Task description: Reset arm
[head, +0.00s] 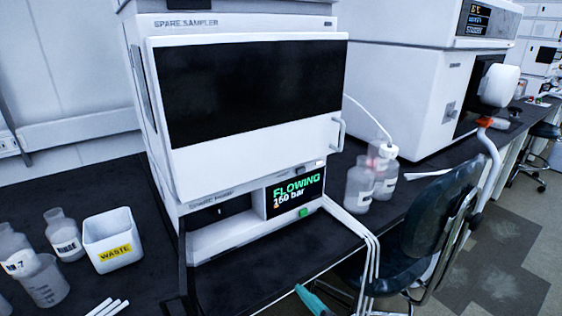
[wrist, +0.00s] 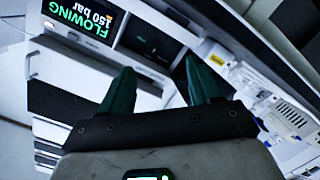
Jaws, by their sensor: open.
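My gripper (wrist: 159,64) shows in the wrist view with its two dark teal fingers spread apart and nothing between them. In the head view a teal piece that looks like a finger of my gripper (head: 312,300) shows at the bottom edge, in front of the bench edge and left of the chair. The rest of my gripper is out of that view. The wrist view is tilted, with the pump's lit display (wrist: 85,22) upside down at its upper left.
A white sampler stack (head: 250,160) stands on the black bench, its display (head: 295,192) reading FLOWING. Bottles (head: 360,185), a waste bin (head: 112,235), a rinse bottle (head: 64,238) and a beaker (head: 45,282) stand around it. A dark chair (head: 430,225) is close at the right.

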